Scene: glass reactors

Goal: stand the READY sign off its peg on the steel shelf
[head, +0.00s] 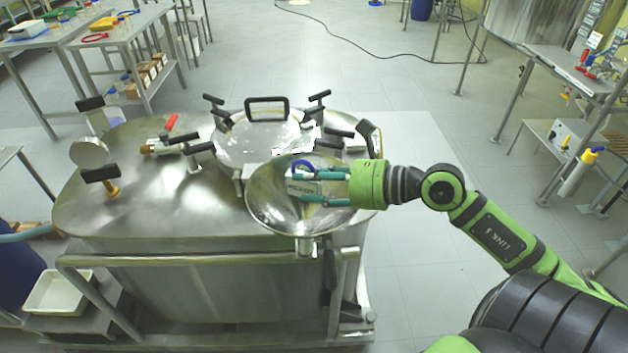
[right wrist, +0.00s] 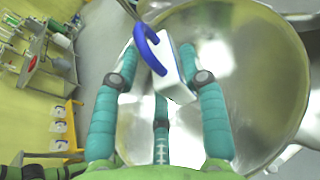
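My right gripper (head: 318,187) reaches in from the right over a wide steel funnel-like bowl (head: 265,215). A small pale plate with a blue loop (head: 303,187), which looks like the READY sign, is between its fingers; its lettering is too small to read. In the right wrist view the white plate (right wrist: 174,75) sits tilted between the teal fingers (right wrist: 160,75), with its blue loop above, and the fingers appear closed on it. I cannot make out a peg. A steel bench with a lower shelf (head: 540,130) stands at the right; I cannot tell whether it is the named shelf. My left gripper is not in view.
A white tray (head: 60,292) is at lower left. Benches with labware (head: 60,45) stand at upper left. Open floor (head: 420,90) lies behind and right.

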